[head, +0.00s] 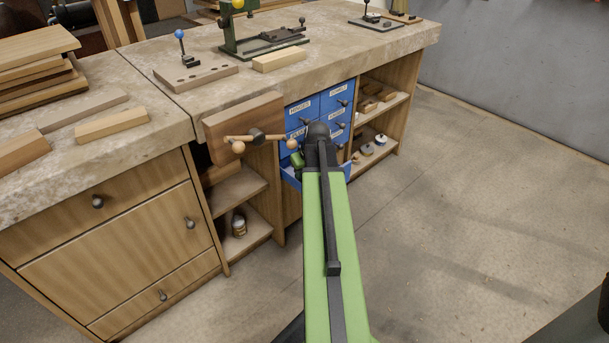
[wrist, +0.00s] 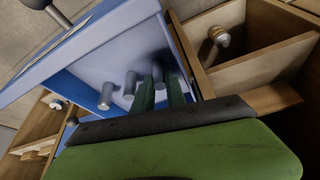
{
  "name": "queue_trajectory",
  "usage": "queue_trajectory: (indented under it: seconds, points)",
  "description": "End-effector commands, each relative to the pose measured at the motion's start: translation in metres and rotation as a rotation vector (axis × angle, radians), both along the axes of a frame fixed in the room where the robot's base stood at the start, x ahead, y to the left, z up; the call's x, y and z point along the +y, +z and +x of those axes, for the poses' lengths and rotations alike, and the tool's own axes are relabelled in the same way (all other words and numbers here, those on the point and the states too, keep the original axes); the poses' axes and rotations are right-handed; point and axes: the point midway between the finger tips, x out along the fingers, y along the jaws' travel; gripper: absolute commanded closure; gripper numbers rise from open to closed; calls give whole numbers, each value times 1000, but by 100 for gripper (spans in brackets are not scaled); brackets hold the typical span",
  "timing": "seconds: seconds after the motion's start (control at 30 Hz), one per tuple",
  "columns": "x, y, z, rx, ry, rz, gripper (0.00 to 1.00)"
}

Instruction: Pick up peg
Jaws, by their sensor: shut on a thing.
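Grey cylindrical pegs stand in an open blue drawer (wrist: 75,58) in the wrist view; two of them, a left peg (wrist: 105,97) and a middle peg (wrist: 130,82), are beside my fingers. My gripper (wrist: 160,88) has its green fingers reaching into the drawer, shut on a peg (wrist: 158,73) that shows only in part between them. The fingers hide the rest of this peg, and I cannot tell whether it is clear of the drawer floor. In the head view the open drawer (head: 290,179) shows low in the blue cabinet, and my arm hides most of it.
The blue drawer cabinet (head: 339,97) sits under a workbench. A wooden vise (head: 243,125) with a handle juts out above and left of the drawer. Open shelves (head: 383,143) with small items are to the right. The floor (head: 480,200) to the right is clear.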

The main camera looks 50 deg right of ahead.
Motion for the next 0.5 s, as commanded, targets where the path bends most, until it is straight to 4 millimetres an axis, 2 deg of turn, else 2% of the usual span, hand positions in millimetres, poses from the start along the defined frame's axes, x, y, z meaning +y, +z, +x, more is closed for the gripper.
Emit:
queue_trajectory:
  seconds: [0.17, 0.4, 0.5]
  points:
    - [0, 12, 0, 0, 0, 0, 100]
    - [0, 48, 0, 0, 1, 0, 100]
    - [-1, 59, -21, 0, -2, 1, 100]
